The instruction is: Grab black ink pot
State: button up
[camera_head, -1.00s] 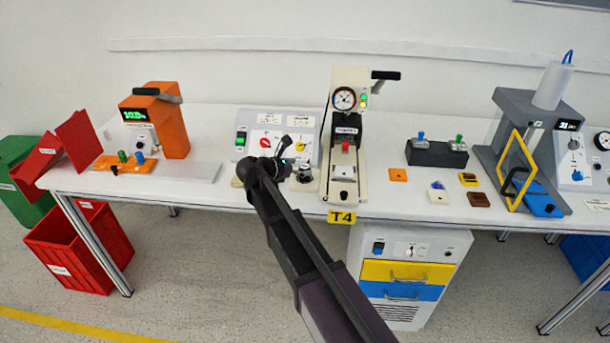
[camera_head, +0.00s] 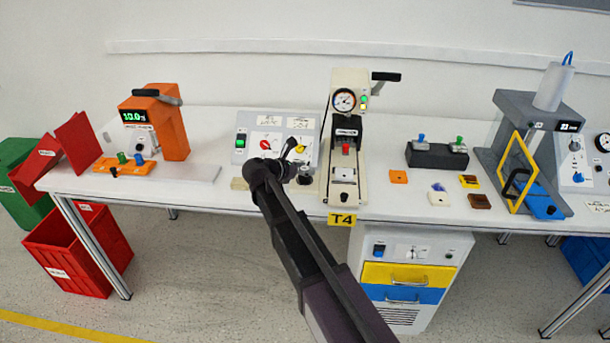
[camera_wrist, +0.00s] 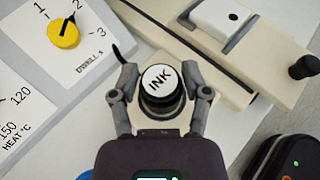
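In the head view the pot (camera_head: 304,175) shows small, just right of my wrist. My gripper (camera_wrist: 165,85) is open, with one finger on each side of the pot. A gap shows between each finger and the pot's side.
The panel with a red knob and a yellow knob (camera_wrist: 64,35) lies left of the pot. The beige press (camera_head: 344,130) stands close on its right, with its base beside my right finger. The table's front edge is near.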

aim_at(305, 168)
jog(key=c, duration=0.4)
jog(key=shift+r, duration=0.15)
notch_tip(305, 168, up, 4)
jog(key=p, duration=0.4)
jog(key=shift+f, duration=0.2)
jog(key=s, duration=0.5)
jog(key=s+d, duration=0.1)
jog(key=s, duration=0.4)
jog(key=s+r+p, duration=0.1)
jog(key=s, duration=0.5)
jog(key=shift+d, duration=0.25)
